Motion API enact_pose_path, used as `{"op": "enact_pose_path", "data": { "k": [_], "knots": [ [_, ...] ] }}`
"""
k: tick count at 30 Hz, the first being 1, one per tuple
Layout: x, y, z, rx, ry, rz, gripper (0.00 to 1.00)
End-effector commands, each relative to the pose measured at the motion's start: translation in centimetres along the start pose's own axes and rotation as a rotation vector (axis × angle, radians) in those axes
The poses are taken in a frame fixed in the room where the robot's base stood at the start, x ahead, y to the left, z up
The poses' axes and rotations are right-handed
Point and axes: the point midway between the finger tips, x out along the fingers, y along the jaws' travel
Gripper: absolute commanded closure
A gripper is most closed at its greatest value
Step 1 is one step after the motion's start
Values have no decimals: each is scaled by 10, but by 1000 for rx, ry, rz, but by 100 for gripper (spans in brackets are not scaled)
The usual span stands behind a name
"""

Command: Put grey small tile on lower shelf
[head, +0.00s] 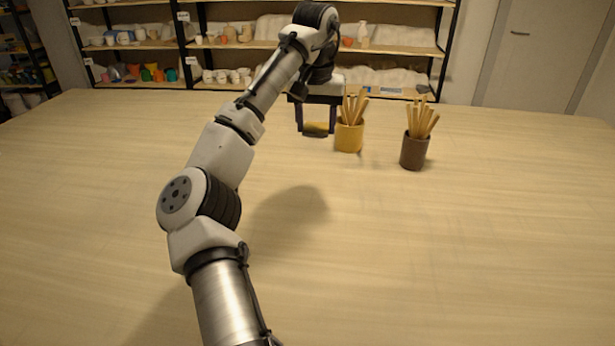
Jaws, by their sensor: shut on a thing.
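My gripper (316,131) points down near the table's far side, left of the yellow cup. It is shut on a small flat block (317,127), yellow-brown above with a dark grey lower edge. I cannot tell whether the block touches the table. I cannot make out a plain grey tile for certain. A small grey thing (422,88) shows at the back right, too small to identify. The lower shelf (140,85) is the lowest visible board of the shelving behind the table; my arm hides part of it.
A yellow cup of wooden sticks (349,137) stands close right of my gripper. A brown cup of sticks (414,153) stands farther right. The wooden table (480,250) is otherwise clear. Pots and pale wares crowd the shelves; a black post (447,50) stands at their right end.

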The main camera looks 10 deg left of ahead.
Motion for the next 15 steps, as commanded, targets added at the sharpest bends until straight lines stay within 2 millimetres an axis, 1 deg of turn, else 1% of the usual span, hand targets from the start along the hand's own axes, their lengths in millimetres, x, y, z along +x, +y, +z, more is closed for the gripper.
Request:
{"op": "enact_pose_path", "data": {
  "k": [1,7,12,15],
  "knots": [
    [16,1,3,2,-2,4,72],
    [66,1,11,1,-1,4,72],
    [94,0,15,-1,0,0,72],
    [103,0,16,-1,1,-1,72]
  ]
}}
